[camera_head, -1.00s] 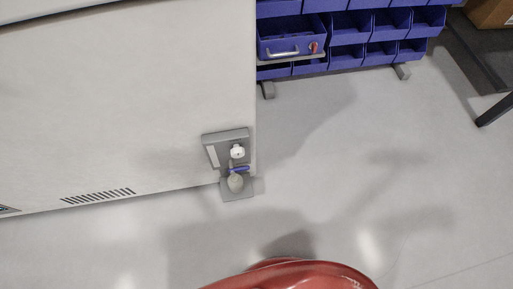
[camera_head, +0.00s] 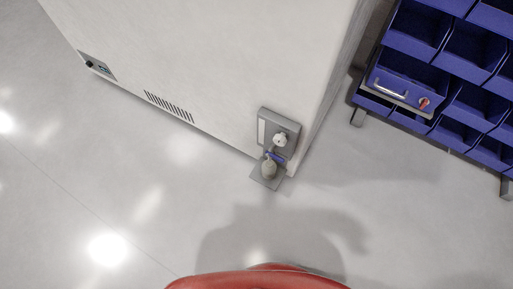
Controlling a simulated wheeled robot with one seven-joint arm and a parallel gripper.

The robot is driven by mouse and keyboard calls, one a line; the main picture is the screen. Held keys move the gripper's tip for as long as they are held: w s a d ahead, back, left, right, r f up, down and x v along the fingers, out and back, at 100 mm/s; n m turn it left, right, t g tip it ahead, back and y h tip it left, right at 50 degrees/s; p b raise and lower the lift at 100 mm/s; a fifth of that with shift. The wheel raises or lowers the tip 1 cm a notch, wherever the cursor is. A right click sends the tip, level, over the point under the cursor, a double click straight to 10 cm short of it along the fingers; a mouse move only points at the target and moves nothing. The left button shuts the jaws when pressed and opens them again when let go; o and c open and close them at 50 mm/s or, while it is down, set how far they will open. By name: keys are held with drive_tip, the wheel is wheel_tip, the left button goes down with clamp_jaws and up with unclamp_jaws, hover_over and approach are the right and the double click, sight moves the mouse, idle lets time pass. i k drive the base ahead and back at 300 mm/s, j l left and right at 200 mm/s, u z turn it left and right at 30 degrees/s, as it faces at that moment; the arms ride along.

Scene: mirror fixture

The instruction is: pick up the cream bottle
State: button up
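A small rounded cream-grey thing (camera_head: 269,169), which may be the cream bottle, stands on the grey lower plate of a small fixture (camera_head: 266,127) at the bottom corner of a large white cabinet. It is too small to make out its exact shape. A blue piece (camera_head: 275,157) lies just above it in the picture, and a white round knob-like part (camera_head: 280,139) sits above that. I cannot tell whether these parts touch it. My gripper is not in view.
The large white cabinet (camera_head: 215,60) fills the upper middle, with a dark vent (camera_head: 169,106) low on its face. A rack of blue bins (camera_head: 470,50) stands at the right, with a drawer case (camera_head: 405,85) in it. The grey floor in front is clear.

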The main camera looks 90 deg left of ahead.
sight(268, 168)
drive_tip(key=i+u, duration=0.1)
drive_tip(key=u, duration=0.4)
drive_tip(key=i+u, duration=0.15)
drive_tip(key=u, duration=0.3)
drive_tip(key=i+l+u, duration=0.1)
drive_tip(key=u, duration=0.4)
drive_tip(key=i+l+u, duration=0.1)
drive_tip(key=u, duration=0.4)
drive_tip(key=l+u, duration=0.1)
drive_tip(key=u, duration=0.35)
drive_tip(key=i+l+u, duration=0.15)
drive_tip(key=u, duration=0.25)
drive_tip(key=i+l+u, duration=0.2)
drive_tip(key=u, duration=0.2)
drive_tip(key=i+l+u, duration=0.15)
drive_tip(key=u, duration=0.25)
drive_tip(key=i+l+u, duration=0.1)
drive_tip(key=l+u, duration=0.6)
drive_tip(key=u, duration=0.15)
drive_tip(key=i+l, duration=0.1)
drive_tip(key=l, duration=0.2)
